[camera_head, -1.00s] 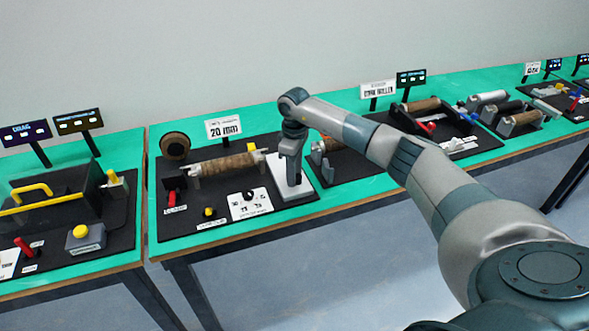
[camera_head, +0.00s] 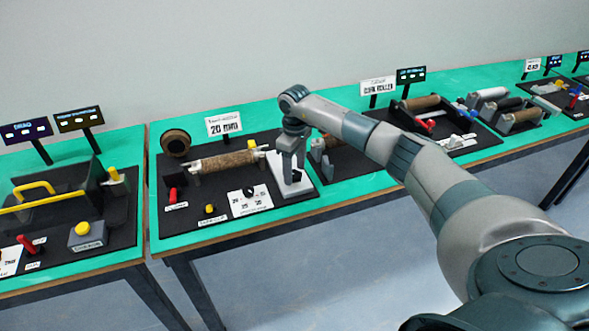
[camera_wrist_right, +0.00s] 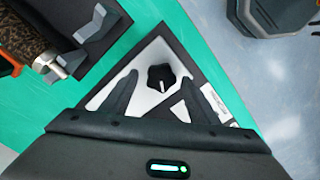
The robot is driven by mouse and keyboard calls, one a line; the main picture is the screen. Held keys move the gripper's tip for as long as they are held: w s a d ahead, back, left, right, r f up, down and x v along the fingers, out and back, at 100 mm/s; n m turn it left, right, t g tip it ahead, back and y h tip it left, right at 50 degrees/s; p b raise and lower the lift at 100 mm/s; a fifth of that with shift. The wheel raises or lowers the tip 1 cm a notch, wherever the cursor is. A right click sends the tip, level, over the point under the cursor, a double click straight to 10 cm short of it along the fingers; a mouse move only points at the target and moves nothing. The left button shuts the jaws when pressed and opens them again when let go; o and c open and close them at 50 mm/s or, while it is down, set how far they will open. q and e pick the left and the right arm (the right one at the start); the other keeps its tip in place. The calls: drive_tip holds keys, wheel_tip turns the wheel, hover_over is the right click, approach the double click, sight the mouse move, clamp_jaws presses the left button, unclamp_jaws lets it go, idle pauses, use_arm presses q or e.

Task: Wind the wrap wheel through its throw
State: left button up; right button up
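A black lobed knob with a white pointer line (camera_wrist_right: 161,79) sits on a white plate (camera_wrist_right: 152,55) in the right wrist view; I take it as the wrap wheel, though no readable label confirms this. In the head view the knob (camera_head: 296,177) shows small beside my right gripper (camera_head: 288,180), at the right end of the board marked 20 mm. My right gripper points down over the plate. Its two fingers (camera_wrist_right: 160,76) are apart, one on each side of the knob, with visible gaps; contact cannot be told. My left gripper is not in view.
A brown roller (camera_head: 222,161) and a smaller black dial (camera_head: 249,191) lie left of the gripper on the same board. Another roller station (camera_head: 325,148) stands close right. A 20 mm sign (camera_head: 224,124) stands behind. The green table's front edge is near.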

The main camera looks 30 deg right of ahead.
sight(294, 174)
wheel_tip(294, 174, up, 17)
drive_tip(key=b, duration=0.1)
drive_tip(key=shift+r, duration=0.2)
idle(0.6)
idle(0.5)
